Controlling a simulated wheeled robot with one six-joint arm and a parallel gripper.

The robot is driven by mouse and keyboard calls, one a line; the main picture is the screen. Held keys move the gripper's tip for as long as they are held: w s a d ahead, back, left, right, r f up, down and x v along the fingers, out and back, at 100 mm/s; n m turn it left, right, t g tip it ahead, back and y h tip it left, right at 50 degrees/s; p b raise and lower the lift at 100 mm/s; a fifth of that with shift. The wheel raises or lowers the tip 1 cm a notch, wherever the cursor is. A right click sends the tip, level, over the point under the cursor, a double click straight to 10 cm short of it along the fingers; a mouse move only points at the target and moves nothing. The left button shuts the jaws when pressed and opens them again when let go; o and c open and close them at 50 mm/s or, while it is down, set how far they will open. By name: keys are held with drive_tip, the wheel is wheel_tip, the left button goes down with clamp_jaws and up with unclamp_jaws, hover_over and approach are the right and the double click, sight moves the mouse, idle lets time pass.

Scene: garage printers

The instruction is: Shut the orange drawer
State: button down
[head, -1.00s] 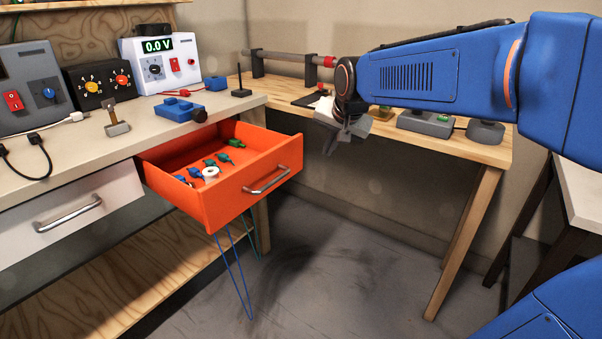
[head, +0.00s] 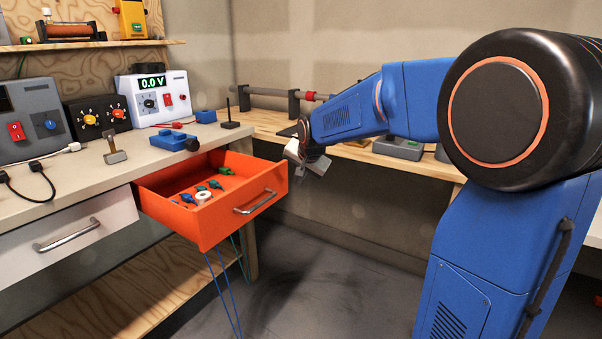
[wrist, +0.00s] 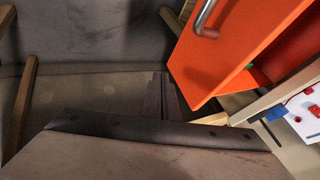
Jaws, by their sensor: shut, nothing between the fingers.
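The orange drawer (head: 215,222) stands pulled out from the workbench at the left in the head view. It holds several small green and blue parts and a white ring. Its metal handle (head: 256,202) is on the front panel. My gripper (head: 307,161) is shut and empty, just to the right of the drawer front and a little above its handle, with a gap between. In the wrist view the drawer (wrist: 240,48) fills the upper right, with its handle (wrist: 204,18) at the top. My gripper's fingers (wrist: 163,95) show in the middle, left of the drawer and apart from it.
The workbench (head: 75,185) carries instruments, a blue vise (head: 172,139) and cables. A closed white drawer (head: 60,232) is left of the orange one. A wooden side table (head: 385,158) stands behind my gripper. The floor (head: 320,280) in front is clear.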

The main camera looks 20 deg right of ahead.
sight(285, 185)
drive_tip(key=w, duration=0.1)
drive_tip(key=w+a+f, duration=0.1)
drive_tip(key=w, duration=0.1)
drive_tip(key=w+a, duration=0.1)
drive_tip(key=shift+w+a+f, duration=0.1)
drive_tip(key=shift+w+f, duration=0.1)
drive_tip(key=shift+f, duration=0.05)
drive_tip(key=w+a, duration=0.5)
drive_tip(key=w, duration=0.2)
drive_tip(key=w+a, duration=0.5)
drive_tip(key=w, duration=0.2)
drive_tip(key=w+a, duration=0.5)
drive_tip(key=w, duration=0.2)
drive_tip(key=shift+a, duration=0.2)
